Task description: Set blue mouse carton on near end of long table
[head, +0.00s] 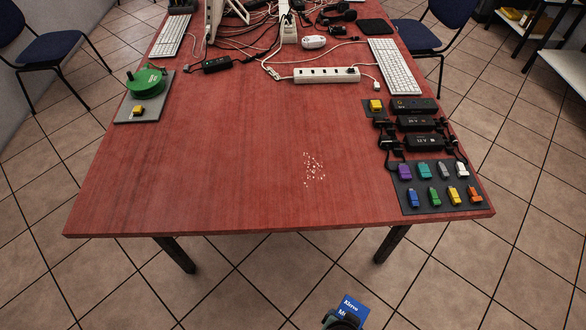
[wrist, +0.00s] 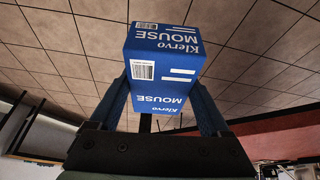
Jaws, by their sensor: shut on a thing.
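The blue mouse carton (wrist: 165,55) is held between the two fingers of my gripper (wrist: 165,100) in the wrist view. Its "Klervo MOUSE" lettering appears upside down there. In the head view the carton (head: 352,308) shows at the bottom edge, with my gripper (head: 341,320) partly cut off by the frame. Both are over the tiled floor, in front of the near edge of the long red table (head: 220,170). The carton is apart from the table.
The near middle of the table is bare except for a patch of pale crumbs (head: 314,169). A grey mat with colored USB sticks (head: 438,187) lies at the near right. A green reel (head: 146,82) stands at left. Cables, a power strip (head: 326,75) and keyboards (head: 395,66) fill the far part.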

